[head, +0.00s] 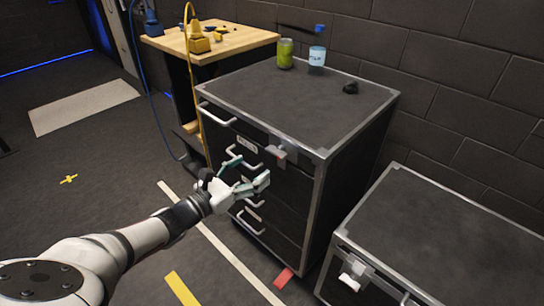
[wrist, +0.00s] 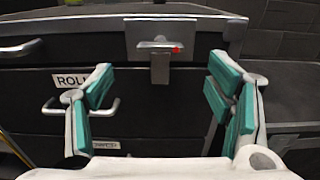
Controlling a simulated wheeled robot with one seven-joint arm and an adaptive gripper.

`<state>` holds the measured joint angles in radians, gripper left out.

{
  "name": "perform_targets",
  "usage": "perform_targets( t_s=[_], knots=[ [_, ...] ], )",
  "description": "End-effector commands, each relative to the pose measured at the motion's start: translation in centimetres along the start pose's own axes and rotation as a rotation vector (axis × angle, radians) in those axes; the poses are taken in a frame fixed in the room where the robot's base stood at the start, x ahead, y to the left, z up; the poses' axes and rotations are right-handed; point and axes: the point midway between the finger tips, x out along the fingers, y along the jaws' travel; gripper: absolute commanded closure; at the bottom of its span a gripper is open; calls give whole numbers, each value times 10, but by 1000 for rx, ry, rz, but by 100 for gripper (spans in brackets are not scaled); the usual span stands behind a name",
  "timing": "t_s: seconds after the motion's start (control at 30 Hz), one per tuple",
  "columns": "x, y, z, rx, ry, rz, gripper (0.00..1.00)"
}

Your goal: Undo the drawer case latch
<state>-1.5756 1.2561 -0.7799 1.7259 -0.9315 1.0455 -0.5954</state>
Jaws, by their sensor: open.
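The drawer case (head: 320,155) is a black cabinet with silver edges and several drawers with pale handles. Its latch (head: 281,153) is a metal plate with a hanging tab near the top right of the front. In the wrist view the latch (wrist: 160,60) is ahead, at the top middle, with a small red spot on it. My gripper (head: 250,172) is in front of the drawers, left of and a little below the latch in the head view. In the wrist view my gripper (wrist: 163,88) is open and empty, its teal-padded fingers apart on either side below the latch.
A green jar (head: 286,54), a bottle (head: 317,58) and a small dark object (head: 350,88) stand on the case top. A second black case (head: 440,235) with latches is at the right. A wooden workbench (head: 215,42) stands behind left. Open floor lies left.

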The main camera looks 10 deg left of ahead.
Motion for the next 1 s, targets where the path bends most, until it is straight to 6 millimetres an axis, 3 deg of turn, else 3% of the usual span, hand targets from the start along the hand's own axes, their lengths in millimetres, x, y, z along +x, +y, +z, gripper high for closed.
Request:
perform_targets(
  t_s=[0.2,0.4,0.87,1.0],
  knots=[
    [45,0,-3,1,0,-2,26],
    [73,0,-2,1,1,-2,26],
    [85,0,0,0,1,0,26],
    [85,0,0,0,1,-1,53]
  ],
)
